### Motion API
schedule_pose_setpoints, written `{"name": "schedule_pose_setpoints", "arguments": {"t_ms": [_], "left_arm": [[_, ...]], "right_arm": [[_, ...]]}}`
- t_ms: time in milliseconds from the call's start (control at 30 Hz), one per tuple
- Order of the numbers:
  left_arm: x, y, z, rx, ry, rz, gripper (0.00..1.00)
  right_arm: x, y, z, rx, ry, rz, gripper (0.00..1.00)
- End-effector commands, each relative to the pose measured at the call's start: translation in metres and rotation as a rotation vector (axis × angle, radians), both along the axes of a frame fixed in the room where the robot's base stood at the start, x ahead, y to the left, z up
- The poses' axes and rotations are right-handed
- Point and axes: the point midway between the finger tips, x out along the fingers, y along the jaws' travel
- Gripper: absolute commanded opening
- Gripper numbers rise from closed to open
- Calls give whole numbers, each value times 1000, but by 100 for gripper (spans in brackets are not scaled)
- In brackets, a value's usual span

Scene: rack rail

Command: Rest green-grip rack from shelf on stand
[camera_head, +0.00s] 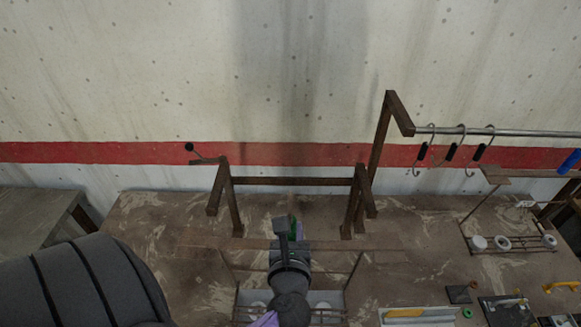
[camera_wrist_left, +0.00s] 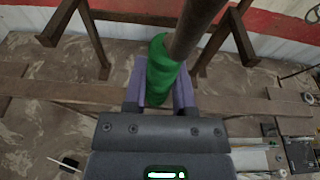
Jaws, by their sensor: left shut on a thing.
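The green-grip rack has a long brown wooden bar (camera_head: 210,242) with a wire-framed tray hanging below it. Its green grip (camera_wrist_left: 160,72) is between the purple-grey fingers of my left gripper (camera_wrist_left: 160,95), which is shut on it. In the head view my left gripper (camera_head: 291,232) is at the bar's middle and my wrist hides part of the rack. A dark rod rises from the grip in the wrist view. The brown stand (camera_head: 290,182), two splayed-leg ends joined by a crossbar, is behind the rack; the bar appears in front of it. My right gripper is not visible.
A blue-grip rack (camera_head: 505,178) is at the right. Several black-handled hooks (camera_head: 451,150) hang on a metal rail (camera_head: 510,132) from a tall wooden post (camera_head: 379,140). Tools and trays crowd the table's lower right. The table (camera_head: 150,215) is bare left of the stand.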

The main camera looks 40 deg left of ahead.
Motion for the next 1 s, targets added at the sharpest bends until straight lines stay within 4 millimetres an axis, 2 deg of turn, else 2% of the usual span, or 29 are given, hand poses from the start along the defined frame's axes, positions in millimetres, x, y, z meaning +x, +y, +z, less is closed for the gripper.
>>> {"name": "schedule_pose_setpoints", "arguments": {"t_ms": [167, 1000], "left_arm": [[3, 2, -1, 1, -2, 0, 0], [46, 38, -1, 1, -3, -1, 0]], "right_arm": [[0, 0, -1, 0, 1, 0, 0], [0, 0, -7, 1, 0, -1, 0]]}}
